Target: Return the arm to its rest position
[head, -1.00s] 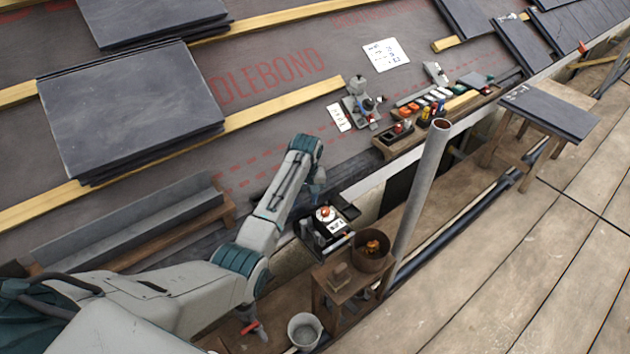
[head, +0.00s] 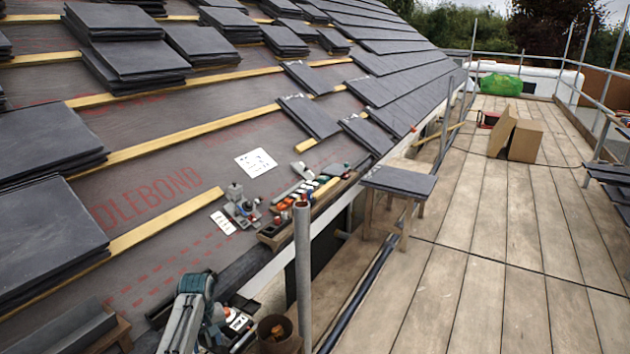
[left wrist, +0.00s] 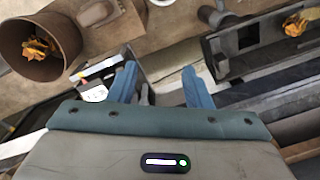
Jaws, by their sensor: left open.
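My left arm comes in at the bottom of the head view, with its pale grey and teal wrist low over the roof's lower edge. My left gripper (left wrist: 160,88) shows best in the left wrist view. Its two blue fingers stand well apart with nothing held between them. A black tray holding a device with a white label (left wrist: 95,92) lies below and beside the left finger. The same device (head: 238,322) shows just right of my wrist in the head view. My right gripper is in neither view.
A brown bucket (left wrist: 40,45) with orange scraps stands near the gripper; it also shows in the head view (head: 278,335). A grey scaffold pole (head: 303,270) rises beside it. A tool tray (head: 310,205) and slate stacks (head: 45,235) lie on the roof. The plank walkway (head: 510,250) is mostly clear.

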